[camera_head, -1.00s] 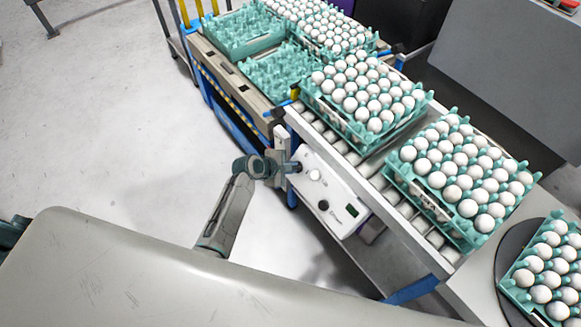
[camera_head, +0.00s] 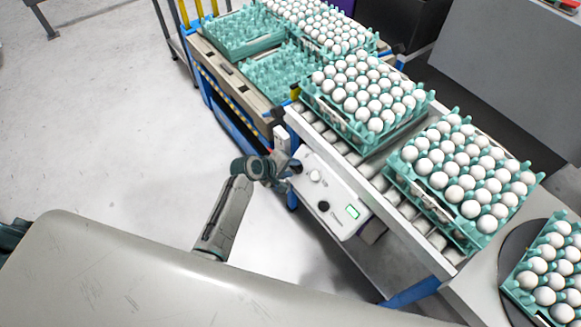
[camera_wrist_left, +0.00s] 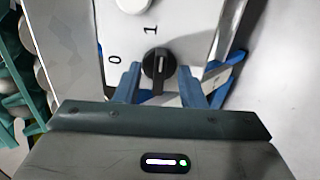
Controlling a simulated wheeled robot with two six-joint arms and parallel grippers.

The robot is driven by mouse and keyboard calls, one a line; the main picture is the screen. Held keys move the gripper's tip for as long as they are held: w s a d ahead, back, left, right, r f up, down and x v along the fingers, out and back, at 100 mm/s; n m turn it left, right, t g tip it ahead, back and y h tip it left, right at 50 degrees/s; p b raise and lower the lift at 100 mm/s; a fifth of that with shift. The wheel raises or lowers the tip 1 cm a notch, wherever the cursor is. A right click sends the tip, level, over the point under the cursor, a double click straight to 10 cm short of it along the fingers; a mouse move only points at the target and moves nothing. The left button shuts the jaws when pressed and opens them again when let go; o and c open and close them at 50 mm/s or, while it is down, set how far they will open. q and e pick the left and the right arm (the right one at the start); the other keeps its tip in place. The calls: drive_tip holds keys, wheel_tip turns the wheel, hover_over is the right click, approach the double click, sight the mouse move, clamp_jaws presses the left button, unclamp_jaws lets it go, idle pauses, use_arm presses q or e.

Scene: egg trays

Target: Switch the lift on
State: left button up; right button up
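The lift's white control box (camera_head: 335,193) is on the side of the roller conveyor. In the left wrist view, its black rotary switch (camera_wrist_left: 158,65) sits near the marks 0 and 1, with its white line pointing roughly at 1. My left gripper (camera_wrist_left: 160,86) is open, one finger on each side of the switch, with small gaps showing. In the head view, the left gripper (camera_head: 284,163) is at the upper left end of the box and partly hides the switch. The box's small display (camera_head: 353,212) is lit green. My right gripper is not in view.
Teal trays full of white eggs (camera_head: 463,180) stand on the rollers above the box. Empty teal trays (camera_head: 240,33) stand farther up. A dark turntable (camera_head: 512,270) with another egg tray is at lower right. The floor (camera_head: 110,120) at left is clear.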

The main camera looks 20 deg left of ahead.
use_arm(q)
drive_tip(key=p+v, duration=0.7)
drive_tip(key=v, duration=0.1)
drive_tip(key=shift+s+r, duration=0.2)
drive_tip(key=shift+r, duration=0.1)
drive_tip(key=shift+a, duration=0.15)
